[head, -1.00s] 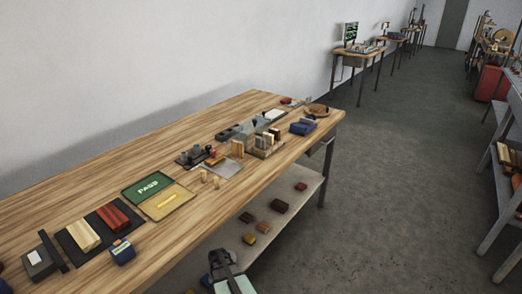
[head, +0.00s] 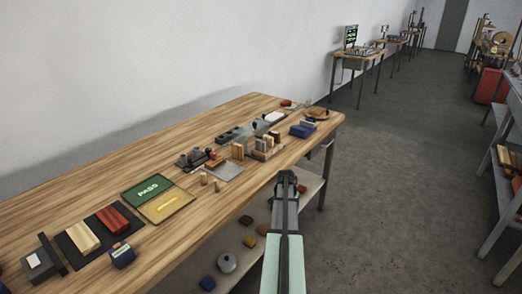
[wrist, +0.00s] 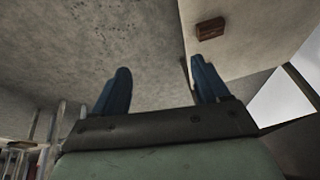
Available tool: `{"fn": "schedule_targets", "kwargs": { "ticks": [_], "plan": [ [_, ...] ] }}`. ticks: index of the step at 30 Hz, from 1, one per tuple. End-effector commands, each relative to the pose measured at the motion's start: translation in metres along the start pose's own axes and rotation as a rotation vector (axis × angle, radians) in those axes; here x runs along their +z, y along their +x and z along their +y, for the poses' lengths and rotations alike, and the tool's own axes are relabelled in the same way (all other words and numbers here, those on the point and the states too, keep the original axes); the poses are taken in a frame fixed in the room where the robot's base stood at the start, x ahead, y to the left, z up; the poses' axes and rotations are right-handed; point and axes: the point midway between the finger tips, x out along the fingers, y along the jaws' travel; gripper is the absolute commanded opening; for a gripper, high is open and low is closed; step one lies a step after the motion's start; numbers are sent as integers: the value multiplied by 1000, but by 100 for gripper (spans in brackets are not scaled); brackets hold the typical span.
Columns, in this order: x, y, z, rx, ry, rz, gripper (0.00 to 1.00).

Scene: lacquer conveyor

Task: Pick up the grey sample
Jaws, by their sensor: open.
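My gripper (head: 287,178) is at the front edge of the wooden table in the head view, beside its right part. In the wrist view my gripper (wrist: 161,66) is open, its two blue fingers apart with nothing between them. I cannot tell for certain which thing is the grey sample. A round grey piece with a small knob (head: 227,263) lies on the lower shelf, below and left of my gripper. A grey box with a white label (head: 39,265) stands at the table's left end. Small grey pieces (head: 196,154) stand in a dark holder mid-table.
The wooden table (head: 100,190) carries a green PASS panel (head: 147,191), a yellow panel (head: 166,205), red blocks (head: 113,218) and blue boxes (head: 122,255). Floor (head: 390,200) at right is clear.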

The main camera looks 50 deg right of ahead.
Motion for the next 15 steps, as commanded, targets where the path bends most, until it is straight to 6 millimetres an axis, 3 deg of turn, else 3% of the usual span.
{"fn": "schedule_targets", "kwargs": {
  "ticks": [1, 6, 15],
  "plan": [
    [-18, -17, -1, 12, -12, 26, 74],
    [-55, -69, -4, 61, -58, 82, 74],
    [-85, -164, -20, 134, -119, 118, 74]
  ]
}}
